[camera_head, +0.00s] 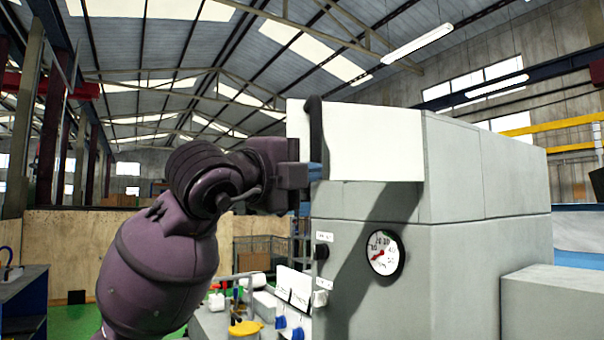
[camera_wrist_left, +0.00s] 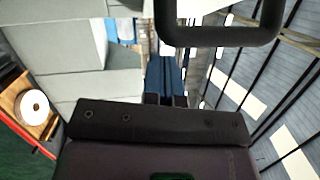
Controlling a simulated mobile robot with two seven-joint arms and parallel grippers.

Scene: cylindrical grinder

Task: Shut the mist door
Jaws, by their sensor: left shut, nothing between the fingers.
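The mist door, seen as a white panel (camera_head: 372,142), stands at the upper front of the grey machine (camera_head: 450,250). A dark bar handle (camera_head: 315,125) rises along its left part. The handle also shows as a black loop at the top of the left wrist view (camera_wrist_left: 218,38). My right gripper is not in view.
A round gauge (camera_head: 385,252) and a black knob (camera_head: 322,252) are on the machine's front. A bench with small items, including a yellow lid (camera_head: 245,328), lies below my left arm. A lower grey block (camera_head: 555,300) juts out at the right.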

